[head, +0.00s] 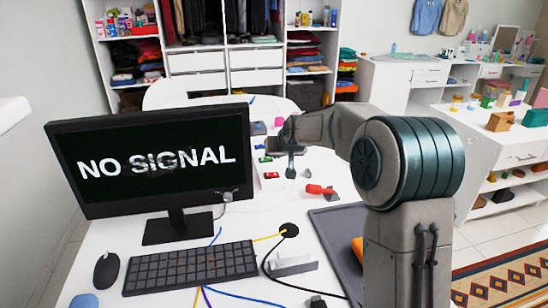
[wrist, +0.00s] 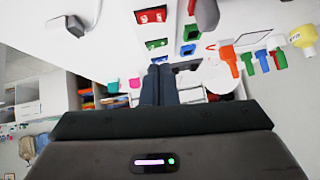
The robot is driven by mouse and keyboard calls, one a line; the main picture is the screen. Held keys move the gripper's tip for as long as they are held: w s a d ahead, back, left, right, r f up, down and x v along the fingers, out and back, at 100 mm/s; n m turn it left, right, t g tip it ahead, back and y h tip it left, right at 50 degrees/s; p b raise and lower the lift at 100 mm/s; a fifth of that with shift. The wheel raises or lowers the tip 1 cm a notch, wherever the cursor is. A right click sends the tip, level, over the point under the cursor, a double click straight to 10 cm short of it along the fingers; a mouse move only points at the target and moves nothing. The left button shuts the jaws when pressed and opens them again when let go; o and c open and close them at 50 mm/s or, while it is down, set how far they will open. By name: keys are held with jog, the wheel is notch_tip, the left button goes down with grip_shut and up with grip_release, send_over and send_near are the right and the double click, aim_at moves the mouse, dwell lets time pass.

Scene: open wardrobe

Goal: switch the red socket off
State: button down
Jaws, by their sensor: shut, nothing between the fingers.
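The red socket (head: 271,175) sits on a white strip on the white desk, in front of a green socket (head: 265,159). In the wrist view the red socket (wrist: 151,15) is near the top edge, with a green socket (wrist: 156,44) below it. I cannot tell the position of its switch. My gripper (head: 291,172) is shut and empty, pointing down just right of the red socket in the head view. In the wrist view the closed fingers (wrist: 160,72) appear below the sockets. There is no visible contact with the red socket.
A monitor (head: 152,160) reading NO SIGNAL and a keyboard (head: 190,267) stand to the left. A red-handled tool (head: 320,189) lies right of the gripper. A black cable grommet (head: 289,230) and loose cables are nearer. More coloured sockets, including a blue one (wrist: 188,49), are close by.

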jog(key=p, duration=0.2)
send_over(268, 173)
jog(key=s+d, duration=0.1)
jog(key=s, duration=0.1)
jog(key=f, duration=0.5)
jog(key=shift+s+f, duration=0.2)
jog(key=shift+f, duration=0.15)
notch_tip(268, 173, down, 2)
jog(key=shift+s+f, duration=0.1)
jog(key=shift+f, duration=0.1)
jog(key=shift+a+f, duration=0.1)
jog(key=shift+f, duration=0.6)
jog(key=shift+f, duration=0.15)
jog(key=shift+f+b, duration=0.2)
jog(key=shift+b, duration=0.15)
jog(key=shift+s+a+r, duration=0.1)
